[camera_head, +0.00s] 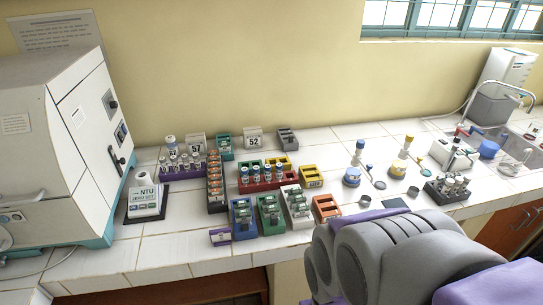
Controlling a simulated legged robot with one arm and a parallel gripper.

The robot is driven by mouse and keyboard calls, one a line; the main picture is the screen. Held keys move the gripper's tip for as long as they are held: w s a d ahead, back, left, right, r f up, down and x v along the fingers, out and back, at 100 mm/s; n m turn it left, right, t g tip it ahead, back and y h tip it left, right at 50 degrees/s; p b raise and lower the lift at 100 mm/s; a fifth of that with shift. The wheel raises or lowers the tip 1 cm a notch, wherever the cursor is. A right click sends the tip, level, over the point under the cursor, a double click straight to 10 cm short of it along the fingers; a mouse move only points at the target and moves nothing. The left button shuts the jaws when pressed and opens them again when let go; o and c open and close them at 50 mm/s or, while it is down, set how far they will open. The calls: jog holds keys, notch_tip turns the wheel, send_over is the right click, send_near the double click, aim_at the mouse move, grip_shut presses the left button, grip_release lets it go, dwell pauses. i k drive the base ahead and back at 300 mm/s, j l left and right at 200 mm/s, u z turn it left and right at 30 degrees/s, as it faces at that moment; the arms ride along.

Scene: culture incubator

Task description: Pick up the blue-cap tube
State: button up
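Several small tubes with blue-looking caps (267,169) stand upright in a red rack (262,186) near the middle of the counter. They are small in this view, and I cannot tell which single one is the blue-cap tube. Grey and purple links of my arm fill the lower right. My gripper is not in view, so I cannot see what it holds or where it is relative to the tubes.
Blue, green, orange and yellow (311,177) racks crowd around the red one. A large incubator (50,150) stands at the left. Flasks (399,165), a dark tube rack (447,190) and a sink are at the right.

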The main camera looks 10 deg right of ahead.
aim_at(267, 167)
jog(key=i+l, duration=0.4)
jog(key=l, duration=0.15)
jog(key=i+l, duration=0.4)
jog(key=l+u, duration=0.05)
jog(key=l, duration=0.05)
